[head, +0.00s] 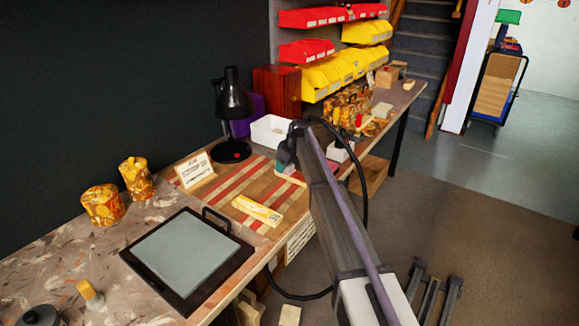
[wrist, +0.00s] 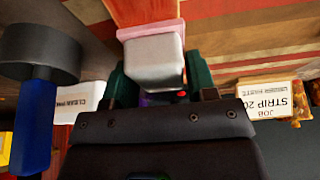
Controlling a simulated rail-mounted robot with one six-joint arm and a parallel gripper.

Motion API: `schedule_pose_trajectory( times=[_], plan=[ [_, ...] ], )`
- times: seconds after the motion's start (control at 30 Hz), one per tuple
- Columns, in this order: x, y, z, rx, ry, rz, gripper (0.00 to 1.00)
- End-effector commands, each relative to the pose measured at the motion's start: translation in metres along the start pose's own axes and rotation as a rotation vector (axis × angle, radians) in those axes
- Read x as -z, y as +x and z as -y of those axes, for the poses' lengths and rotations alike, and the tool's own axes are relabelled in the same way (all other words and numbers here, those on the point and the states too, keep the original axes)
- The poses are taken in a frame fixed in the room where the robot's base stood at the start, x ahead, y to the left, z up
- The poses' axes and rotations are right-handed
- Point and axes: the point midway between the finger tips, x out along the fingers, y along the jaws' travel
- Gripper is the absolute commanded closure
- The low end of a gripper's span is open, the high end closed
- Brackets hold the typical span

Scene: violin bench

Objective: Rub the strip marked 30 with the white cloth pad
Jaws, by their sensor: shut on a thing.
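My gripper (head: 287,160) is over the far right part of the striped board. In the wrist view its green fingers (wrist: 157,84) are shut on a pale, white-grey block, the white cloth pad (wrist: 153,62). A pink-edged piece shows just beyond the pad in the wrist view (wrist: 150,30); I cannot tell whether the two touch. A pale yellow strip with dark marks (head: 257,210) lies on the striped board (head: 228,187), left of and nearer than my gripper. Its number is too small to read.
A job card (head: 195,170) stands at the board's back left. A black lamp (head: 232,115), a white bin (head: 270,131) and a white box (head: 340,151) stand around the board. A black-framed grey plate (head: 187,256) lies nearer. A blue-handled object (wrist: 36,110) shows in the wrist view.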

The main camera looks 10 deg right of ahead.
Motion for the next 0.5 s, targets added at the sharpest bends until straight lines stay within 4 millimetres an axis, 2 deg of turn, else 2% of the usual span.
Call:
schedule_pose_trajectory(
  times=[0.1, 0.37, 0.5],
  plan=[
    [0.011, 0.004, -0.001, 0.000, 0.000, 0.000, 0.67],
    [0.012, 0.004, 0.000, 0.000, 0.001, 0.000, 0.67],
    [0.016, -0.006, 0.000, 0.000, 0.001, 0.000, 0.67]
  ],
)
